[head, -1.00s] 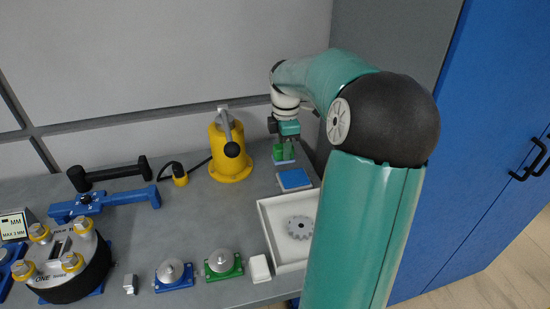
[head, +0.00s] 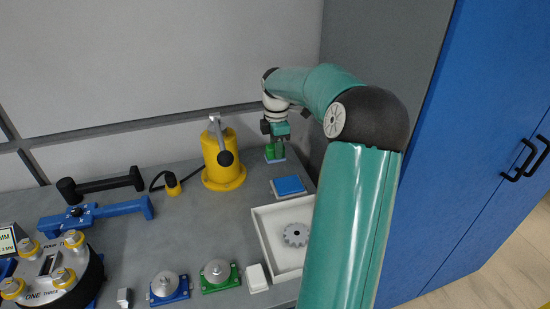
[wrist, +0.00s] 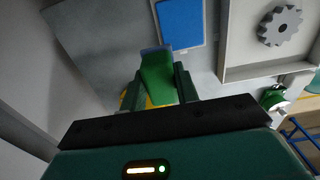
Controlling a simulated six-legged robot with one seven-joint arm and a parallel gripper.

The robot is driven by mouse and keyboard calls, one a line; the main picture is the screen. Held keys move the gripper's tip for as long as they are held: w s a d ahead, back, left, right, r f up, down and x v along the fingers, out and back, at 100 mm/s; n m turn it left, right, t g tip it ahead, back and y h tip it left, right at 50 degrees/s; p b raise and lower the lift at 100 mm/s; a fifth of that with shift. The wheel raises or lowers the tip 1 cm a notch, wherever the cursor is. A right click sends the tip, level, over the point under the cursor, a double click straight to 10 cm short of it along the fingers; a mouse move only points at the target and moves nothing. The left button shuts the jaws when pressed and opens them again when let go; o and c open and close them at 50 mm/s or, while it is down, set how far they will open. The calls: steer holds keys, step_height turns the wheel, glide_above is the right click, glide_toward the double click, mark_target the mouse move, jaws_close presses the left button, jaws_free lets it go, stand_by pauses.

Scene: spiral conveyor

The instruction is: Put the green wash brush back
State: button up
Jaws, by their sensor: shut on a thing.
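The green wash brush (head: 275,151) is in my gripper (head: 277,140) at the back of the bench, with a pale blue edge at its lower end. In the wrist view the brush (wrist: 158,80) sits between the two fingers (wrist: 160,90), which are shut on it. A flat blue pad (head: 288,186) lies on the bench in front of the brush; it also shows in the wrist view (wrist: 181,22). The brush is apart from the pad in the head view. I cannot tell whether its lower end touches the bench.
A yellow canister (head: 222,165) with a lever stands left of my gripper. A white tray (head: 264,239) with a grey gear (head: 296,234) is in front of the pad. A wall rises behind. Blue and green fixtures fill the bench front.

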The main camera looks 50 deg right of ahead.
steer(key=w+d+f, duration=0.1)
steer(key=f, duration=0.1)
steer(key=w+d+f, duration=0.3)
steer(key=f, duration=0.1)
steer(key=shift+w+d+f, duration=0.15)
steer(key=shift+w+d, duration=0.05)
steer(key=shift+w, duration=0.2)
steer(key=shift+w+d+f, duration=0.15)
steer(key=shift+f, duration=0.5)
steer(key=shift+w+d+f, duration=0.1)
steer(key=shift+f, duration=0.9)
steer(key=shift+f, duration=0.1)
steer(key=shift+f, duration=0.15)
steer(key=o, duration=1.1)
steer(key=r, duration=1.4)
steer(key=shift+w+a, duration=0.1)
steer(key=shift+a, duration=0.1)
